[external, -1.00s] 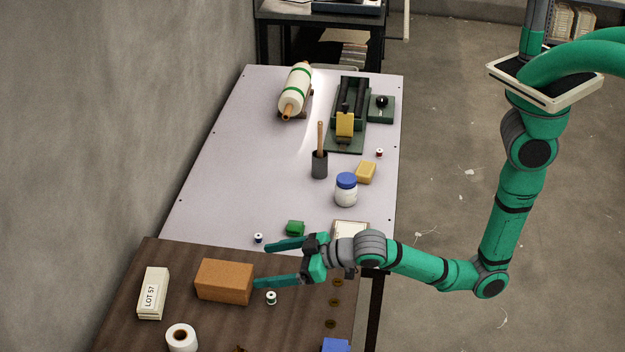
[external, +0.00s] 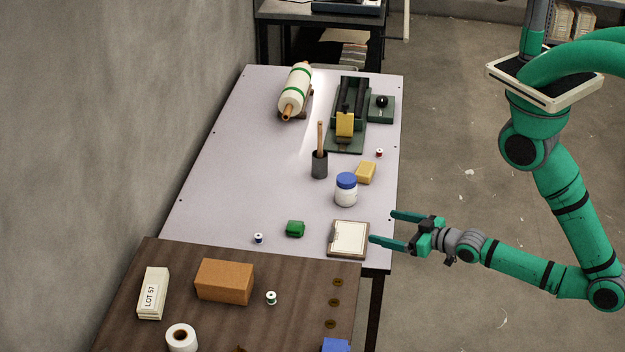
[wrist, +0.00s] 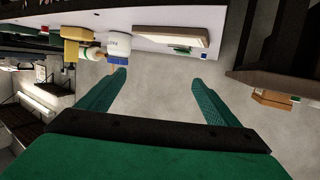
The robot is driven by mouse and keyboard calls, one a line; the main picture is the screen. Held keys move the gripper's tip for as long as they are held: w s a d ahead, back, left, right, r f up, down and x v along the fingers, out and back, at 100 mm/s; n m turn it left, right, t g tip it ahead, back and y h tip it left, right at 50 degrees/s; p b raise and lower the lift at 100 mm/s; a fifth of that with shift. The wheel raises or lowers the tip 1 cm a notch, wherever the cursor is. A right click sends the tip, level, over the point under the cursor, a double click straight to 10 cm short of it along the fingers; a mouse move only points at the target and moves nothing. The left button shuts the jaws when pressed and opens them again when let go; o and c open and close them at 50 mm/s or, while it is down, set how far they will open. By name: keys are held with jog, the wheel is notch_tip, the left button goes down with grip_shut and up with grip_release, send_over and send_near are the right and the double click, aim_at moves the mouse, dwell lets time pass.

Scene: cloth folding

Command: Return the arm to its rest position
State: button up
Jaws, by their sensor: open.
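My gripper (external: 381,228) is open and empty in the external view.
The brown table (external: 215,325) holds an orange-brown box (external: 224,281). Open floor (external: 450,170) lies to the right.

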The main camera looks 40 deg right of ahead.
jog(key=s+d+r+m+t+h, duration=0.1)
jog(key=s+d+r+m+h, duration=0.2)
jog(key=s+d, duration=0.9)
jog(key=shift+r+m+h, duration=0.4)
jog(key=shift+r+h, duration=0.4)
jog(key=shift+r, duration=0.15)
